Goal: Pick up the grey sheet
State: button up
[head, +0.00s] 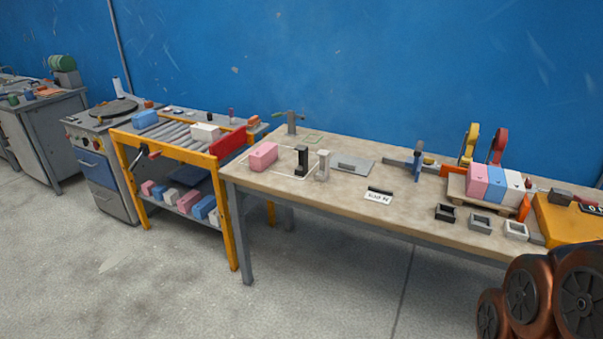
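A flat grey sheet (353,163) lies on the long wooden-topped table (335,193), toward the back edge and left of the middle. It has a small lighter mark on its top. Nothing covers it. A white post (323,166) stands just to its left, close to its left edge. My gripper is not in view.
Left of the sheet are a black post (301,161) and a pink block (263,156). A blue clamp-like tool (418,161) stands to its right, and a white label card (379,196) in front. Pink, blue and white blocks (496,183) stand further right. Bare tabletop lies before the sheet.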

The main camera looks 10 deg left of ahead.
aim_at(345, 163)
jog(key=u, duration=4)
jog(key=i, duration=0.1)
jog(key=z, duration=2.6)
jog(key=i, duration=0.9)
jog(key=z, duration=0.3)
jog(key=i, duration=0.9)
jog(key=z, duration=0.9)
jog(key=i, duration=0.65)
jog(key=u, duration=0.05)
